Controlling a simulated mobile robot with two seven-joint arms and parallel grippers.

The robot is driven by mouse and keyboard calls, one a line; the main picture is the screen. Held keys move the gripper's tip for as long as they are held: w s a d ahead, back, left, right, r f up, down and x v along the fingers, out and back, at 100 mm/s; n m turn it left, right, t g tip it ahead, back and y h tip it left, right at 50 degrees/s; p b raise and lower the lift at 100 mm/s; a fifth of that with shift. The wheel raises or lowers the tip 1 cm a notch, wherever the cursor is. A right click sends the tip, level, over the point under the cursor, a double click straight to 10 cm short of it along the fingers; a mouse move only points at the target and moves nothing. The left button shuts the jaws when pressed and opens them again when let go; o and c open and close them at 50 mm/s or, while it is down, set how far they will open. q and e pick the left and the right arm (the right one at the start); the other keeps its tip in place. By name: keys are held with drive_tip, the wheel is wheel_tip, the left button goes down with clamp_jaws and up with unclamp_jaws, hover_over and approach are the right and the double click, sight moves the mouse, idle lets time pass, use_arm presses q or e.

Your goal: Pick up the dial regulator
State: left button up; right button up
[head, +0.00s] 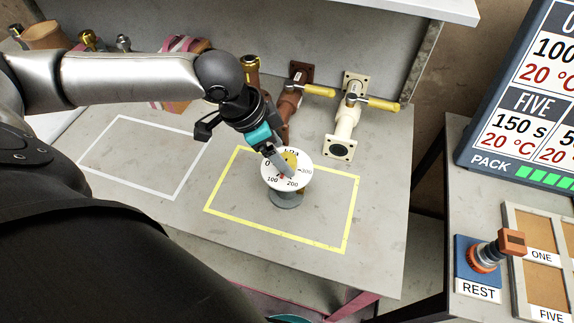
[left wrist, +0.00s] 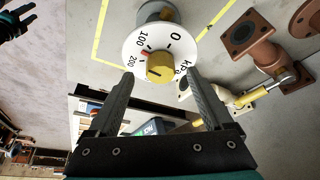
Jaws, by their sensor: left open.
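The dial regulator (head: 302,177) has a white round face with black numbers, a yellow knob and a grey base. It stands inside the yellow outlined rectangle on the grey bench. My left gripper (head: 279,163) is over the dial face at the knob, reaching in from the upper left. In the left wrist view, the open fingers (left wrist: 159,74) appear on either side of the yellow knob (left wrist: 160,67). I cannot tell whether they touch it. A small black part with a teal patch (left wrist: 14,22) at the top left edge looks like my right gripper; its jaws are unclear.
Behind the regulator stand a brown pipe (head: 286,106) and a cream pipe (head: 345,122) with yellow-handled valves. An empty white outlined rectangle (head: 96,139) lies to the left. A side table at the right holds a REST switch (head: 484,257) under a display panel (head: 530,100).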

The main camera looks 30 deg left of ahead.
use_arm(q)
drive_tip(key=shift+x, duration=0.9)
drive_tip(key=shift+r, duration=0.1)
clamp_jaws()
drive_tip(key=shift+w, duration=0.1)
idle(0.5)
